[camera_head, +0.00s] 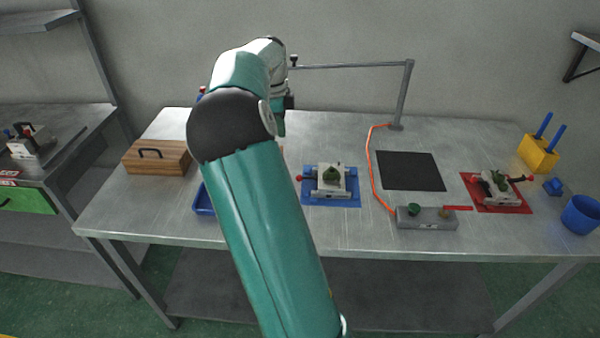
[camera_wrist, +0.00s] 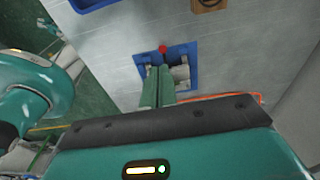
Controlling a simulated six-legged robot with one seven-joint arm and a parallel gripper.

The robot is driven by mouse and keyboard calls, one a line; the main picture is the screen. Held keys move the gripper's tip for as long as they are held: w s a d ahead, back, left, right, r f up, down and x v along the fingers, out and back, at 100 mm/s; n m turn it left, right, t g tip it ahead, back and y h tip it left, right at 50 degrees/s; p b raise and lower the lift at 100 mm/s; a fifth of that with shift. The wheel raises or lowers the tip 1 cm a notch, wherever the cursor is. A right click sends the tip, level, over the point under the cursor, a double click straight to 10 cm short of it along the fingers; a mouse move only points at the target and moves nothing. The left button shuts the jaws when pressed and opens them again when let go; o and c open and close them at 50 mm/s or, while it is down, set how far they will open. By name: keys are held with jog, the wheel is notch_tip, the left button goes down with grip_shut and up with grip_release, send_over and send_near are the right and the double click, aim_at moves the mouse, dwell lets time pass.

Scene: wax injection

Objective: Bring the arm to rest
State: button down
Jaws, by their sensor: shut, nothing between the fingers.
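My arm, teal and dark grey, rises in front of the table in the head view and bends over its left half. My gripper (camera_wrist: 158,86) shows in the wrist view with its two green fingers together and nothing between them. It points down toward the blue mat (camera_wrist: 194,52), above the table and apart from it as far as I can tell. In the head view my arm hides most of the gripper. The metal table (camera_head: 300,236) lies below the arm.
A clamp sits on the blue mat (camera_head: 345,201); another is on a red mat (camera_head: 487,206). A wooden box (camera_head: 160,165), blue tray (camera_head: 204,202), black pad (camera_head: 412,172), grey device (camera_head: 428,222) with orange cable, lamp-like post (camera_head: 402,97), yellow block (camera_head: 537,154) and blue cup (camera_head: 581,214) stand around.

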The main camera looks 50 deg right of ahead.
dwell(0.4)
jog(key=s+a+r+n+t+y, duration=0.1)
jog(key=s+a+r+n, duration=0.2)
jog(key=a+n, duration=0.35)
jog(key=s+a+r+n+t, duration=0.2)
jog(key=s+a+n, duration=0.15)
jog(key=a, duration=0.65)
jog(key=s+a+r+n+t+y, duration=0.1)
jog(key=s+a+r+n, duration=0.2)
jog(key=a+n, duration=0.4)
jog(key=s+a+f+n+t+h, duration=0.1)
jog(key=s+a+f+n+t, duration=0.1)
jog(key=s+a+n, duration=0.9)
jog(key=s+a+f, duration=0.1)
jog(key=a, duration=0.2)
jog(key=shift+f+t, duration=0.15)
jog(key=shift+t, duration=0.15)
